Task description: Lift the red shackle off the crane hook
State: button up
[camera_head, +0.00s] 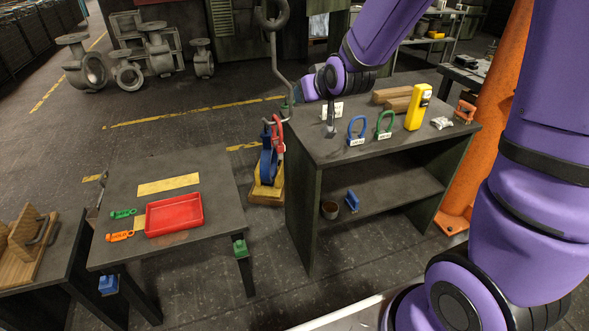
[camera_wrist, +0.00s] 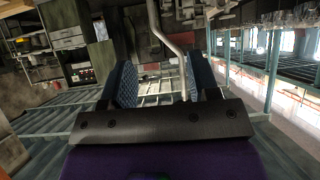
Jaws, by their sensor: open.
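The red shackle (camera_head: 278,136) hangs low at the crane hook, beside a large blue part (camera_head: 267,165). Where it meets the hook is too small to make out. The crane hook's grey curved rod (camera_head: 274,55) comes down from a ring at the top; in the wrist view the rod (camera_wrist: 168,32) shows ahead, between the finger lines. My gripper (camera_head: 297,92) is close to the rod's lower end, above the shackle. The shackle cannot be made out there.
The bench (camera_head: 330,150) on the right carries a blue shackle (camera_head: 357,128), a green shackle (camera_head: 384,122) and a yellow device (camera_head: 418,107). A table (camera_head: 215,170) on the left holds a red tray (camera_head: 174,214).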

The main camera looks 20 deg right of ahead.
jog(key=w+a+f+t, duration=0.1)
jog(key=w+f+t, duration=0.1)
jog(key=w+f, duration=0.4)
jog(key=t+y, duration=0.1)
jog(key=t, duration=0.3)
send_near(282, 150)
jog(key=shift+t, duration=0.3)
jog(key=shift+w+a+f, duration=0.1)
jog(key=shift+w+a, duration=0.05)
jog(key=shift+w, duration=1.75)
jog(key=shift+w+a+f, duration=0.1)
jog(key=shift+w+a, duration=0.1)
jog(key=shift+w, duration=1.7)
jog(key=shift+w+a+f, duration=0.1)
jog(key=shift+w+a, duration=0.05)
jog(key=shift+w, duration=1.7)
jog(key=c, duration=1)
